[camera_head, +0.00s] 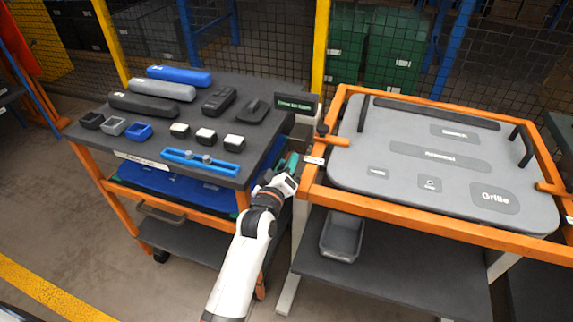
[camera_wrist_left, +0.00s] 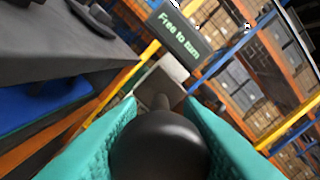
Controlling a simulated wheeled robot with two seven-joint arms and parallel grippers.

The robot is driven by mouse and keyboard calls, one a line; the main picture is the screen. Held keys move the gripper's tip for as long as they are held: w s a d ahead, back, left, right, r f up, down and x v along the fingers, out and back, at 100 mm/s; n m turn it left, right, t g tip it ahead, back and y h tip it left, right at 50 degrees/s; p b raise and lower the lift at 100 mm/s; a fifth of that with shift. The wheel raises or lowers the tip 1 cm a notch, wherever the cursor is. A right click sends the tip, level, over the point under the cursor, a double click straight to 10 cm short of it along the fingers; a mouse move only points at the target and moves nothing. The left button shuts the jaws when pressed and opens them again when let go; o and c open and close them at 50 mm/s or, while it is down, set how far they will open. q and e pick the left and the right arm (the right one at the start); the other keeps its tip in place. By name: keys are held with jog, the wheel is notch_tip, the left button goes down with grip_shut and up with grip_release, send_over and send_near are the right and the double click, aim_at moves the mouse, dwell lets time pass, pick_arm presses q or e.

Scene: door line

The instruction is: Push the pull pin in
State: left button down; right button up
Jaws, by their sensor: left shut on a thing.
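The pull pin has a round black knob (camera_wrist_left: 158,148), which fills the low middle of the left wrist view. A shaft runs from the knob to a grey block (camera_wrist_left: 163,80) behind it. My left gripper (camera_head: 291,162) is between the cart and the door fixture, below the sign. Its teal fingers lie on both sides of the knob and are shut on it. In the head view the pin is hidden by my gripper. How deep the shaft sits in the block I cannot tell. My right gripper is not in view.
A dark sign (camera_head: 297,104) reading "Free to turn" stands above the pin. The cart (camera_head: 85,133) with several trim parts is left. An orange fixture frame (camera_head: 405,224) holding a grey door panel (camera_head: 400,130) is right. A grey bin (camera_head: 342,236) sits on the shelf below.

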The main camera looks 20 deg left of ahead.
pick_arm(q)
jog(key=w, duration=0.3)
jog(key=shift+w+b, duration=0.15)
jog(key=shift+b, duration=0.15)
jog(key=shift+r, duration=0.1)
jog(key=c, duration=1.2)
grip_release()
jog(key=shift+o, duration=1)
jog(key=shift+w, duration=0.15)
jog(key=s, duration=1.2)
jog(key=shift+a+b, duration=0.15)
jog(key=shift+b, duration=0.15)
